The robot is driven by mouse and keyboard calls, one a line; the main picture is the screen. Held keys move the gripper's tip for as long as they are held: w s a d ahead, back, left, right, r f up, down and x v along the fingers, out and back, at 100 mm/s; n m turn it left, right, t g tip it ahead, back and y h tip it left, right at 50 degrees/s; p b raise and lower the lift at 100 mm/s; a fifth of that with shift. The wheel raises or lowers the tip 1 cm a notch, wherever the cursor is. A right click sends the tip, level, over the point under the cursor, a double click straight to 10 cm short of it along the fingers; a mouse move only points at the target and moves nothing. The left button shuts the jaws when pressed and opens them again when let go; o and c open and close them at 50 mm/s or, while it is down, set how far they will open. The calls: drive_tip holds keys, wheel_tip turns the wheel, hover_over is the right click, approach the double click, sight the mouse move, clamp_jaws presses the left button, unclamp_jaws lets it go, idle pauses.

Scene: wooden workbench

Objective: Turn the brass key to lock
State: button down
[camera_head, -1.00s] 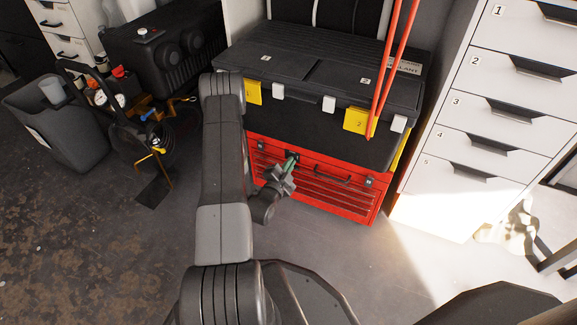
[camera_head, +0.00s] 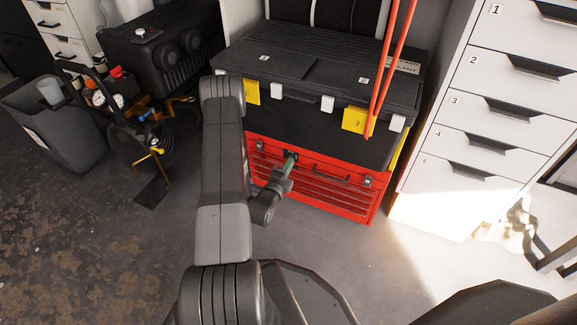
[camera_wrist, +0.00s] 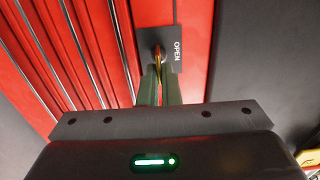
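The brass key (camera_wrist: 158,58) sits in a lock on a dark plate (camera_wrist: 166,42) marked "OPEN" on the front of the red tool chest (camera_head: 322,186). In the wrist view the two green fingers of my gripper (camera_wrist: 159,84) stand on either side of the key and close on it, so only a thin brass strip shows between their tips. In the head view my gripper (camera_head: 288,164) meets the chest front near its upper left corner; the key is hidden there behind the fingers.
A black toolbox (camera_head: 320,80) with yellow latches stands on the red chest. White numbered drawers (camera_head: 480,110) are to the right. A wheeled cart with gauges and hoses (camera_head: 118,108) and a grey bin (camera_head: 60,125) are at the left. Floor in front is open.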

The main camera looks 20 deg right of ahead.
idle(0.4)
drive_tip(key=c, duration=1.6)
unclamp_jaws()
drive_tip(key=shift+c, duration=0.2)
drive_tip(key=p+v, duration=0.3)
drive_tip(key=v, duration=1)
drive_tip(key=shift+s+a+p, duration=0.25)
drive_tip(key=shift+a+p, duration=0.05)
drive_tip(key=shift+a, duration=0.05)
drive_tip(key=b+x, duration=0.3)
drive_tip(key=x, duration=1.1)
drive_tip(key=shift+b, duration=0.3)
drive_tip(key=shift+s+a, duration=0.15)
drive_tip(key=shift+s, duration=0.05)
